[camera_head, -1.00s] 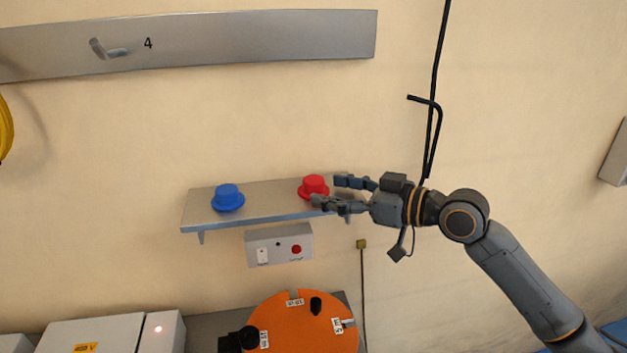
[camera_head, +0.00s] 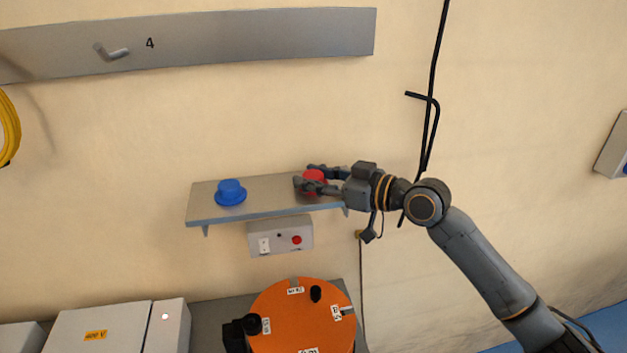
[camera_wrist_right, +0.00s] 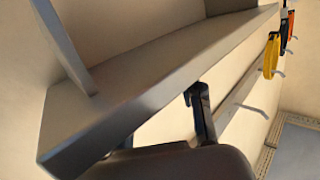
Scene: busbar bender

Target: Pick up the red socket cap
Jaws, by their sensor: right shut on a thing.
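The red socket cap (camera_head: 314,176) is at the right end of the grey wall shelf (camera_head: 270,193) in the head view. My right gripper (camera_head: 312,180) comes in from the right and is shut on the cap, one finger in front and one behind. The fingers hide part of the cap and its rim. I cannot tell whether the cap still touches the shelf. The right wrist view shows the shelf's underside and edge (camera_wrist_right: 150,95) and a dark finger (camera_wrist_right: 201,112); the cap is hidden there. My left gripper is not in view.
A blue cap (camera_head: 231,191) stands on the shelf's left part. A switch box (camera_head: 280,237) is under the shelf, above an orange round machine top (camera_head: 300,318).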

